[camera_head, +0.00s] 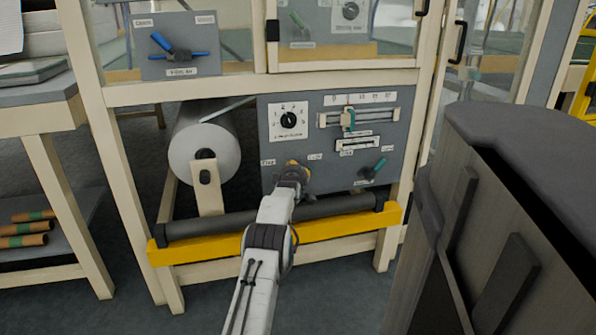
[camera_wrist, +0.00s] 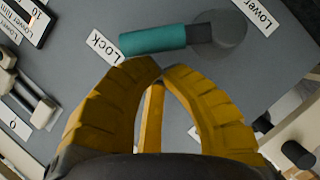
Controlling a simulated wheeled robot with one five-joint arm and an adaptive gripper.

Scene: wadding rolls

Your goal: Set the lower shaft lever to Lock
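The lower shaft lever (camera_head: 374,168) is at the bottom right of the grey panel (camera_head: 330,172). Its teal handle slants up and right from a round grey hub. In the wrist view, the teal handle (camera_wrist: 153,38) points from its hub (camera_wrist: 225,36) toward the Lock label (camera_wrist: 103,47), its tip close beside that label. My gripper (camera_head: 293,167) is in front of the panel's lower left, left of this lever. In the wrist view, my yellow gripper fingers (camera_wrist: 162,68) meet or nearly meet at the tips, with nothing held. They are below the handle and appear apart from it.
Above the lever is a slider (camera_head: 348,118) with a scale. A dial (camera_head: 289,120) is at the panel's upper left. A dark roller (camera_head: 335,206) and yellow bar (camera_head: 330,228) cross below. A white wadding roll (camera_head: 205,150) is left. A dark cabinet-like form fills the right foreground.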

